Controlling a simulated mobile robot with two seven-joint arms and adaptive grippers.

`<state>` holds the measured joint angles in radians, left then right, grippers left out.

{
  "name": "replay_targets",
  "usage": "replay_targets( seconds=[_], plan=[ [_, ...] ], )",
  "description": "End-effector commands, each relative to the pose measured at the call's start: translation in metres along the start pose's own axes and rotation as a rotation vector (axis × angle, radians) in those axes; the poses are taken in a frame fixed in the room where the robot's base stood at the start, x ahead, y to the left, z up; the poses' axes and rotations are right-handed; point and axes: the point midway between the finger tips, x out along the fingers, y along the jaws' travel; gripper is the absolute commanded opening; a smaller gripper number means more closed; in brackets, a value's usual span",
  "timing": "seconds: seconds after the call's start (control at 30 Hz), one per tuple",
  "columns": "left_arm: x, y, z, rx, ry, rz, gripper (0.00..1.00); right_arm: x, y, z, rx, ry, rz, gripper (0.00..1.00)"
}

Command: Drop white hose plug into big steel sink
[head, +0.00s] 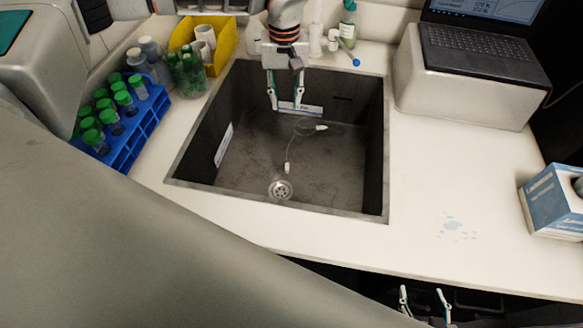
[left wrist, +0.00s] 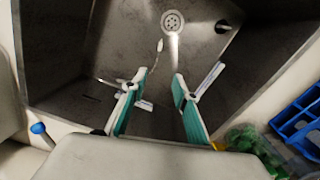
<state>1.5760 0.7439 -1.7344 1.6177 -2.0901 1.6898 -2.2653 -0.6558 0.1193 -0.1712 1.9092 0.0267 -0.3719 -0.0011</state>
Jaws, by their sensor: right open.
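The big steel sink (head: 340,190) is set into the white counter. A thin clear hose with a white plug (head: 287,168) at one end lies on the sink floor near the drain. Its other white end (head: 322,128) lies farther back. The plug also shows in the left wrist view (left wrist: 160,45). My left gripper (head: 286,106) points down over the back of the sink. In the left wrist view its teal-padded fingers (left wrist: 154,92) are apart with nothing between them. My right gripper (head: 426,296) is open and empty, low at the bottom edge, below the counter front.
A blue rack (head: 145,128) with green-capped tubes and a yellow bin (head: 226,42) stand left of the sink. Bottles stand behind it. A laptop (head: 478,50) on a white box is at back right, with a blue-white carton (head: 553,205) at far right. The right counter front is clear.

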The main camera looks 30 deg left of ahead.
Motion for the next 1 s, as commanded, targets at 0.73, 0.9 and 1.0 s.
replay_targets(
  seconds=[0.73, 0.9, 1.0],
  plan=[
    [-0.079, 0.000, 0.000, 0.000, -0.001, 0.000, 0.29, 0.000, 0.000, -0.001, -0.001, 0.002, 0.000, 0.56],
    [-0.079, 0.000, 0.000, 0.000, -0.001, 0.000, 0.29, 0.000, 0.000, -0.001, -0.001, 0.002, 0.000, 0.56],
    [-0.079, 0.000, 0.000, 0.000, 0.000, 0.000, 0.29, 0.000, 0.000, -0.002, -0.001, 0.003, 0.000, 0.56]
  ],
)
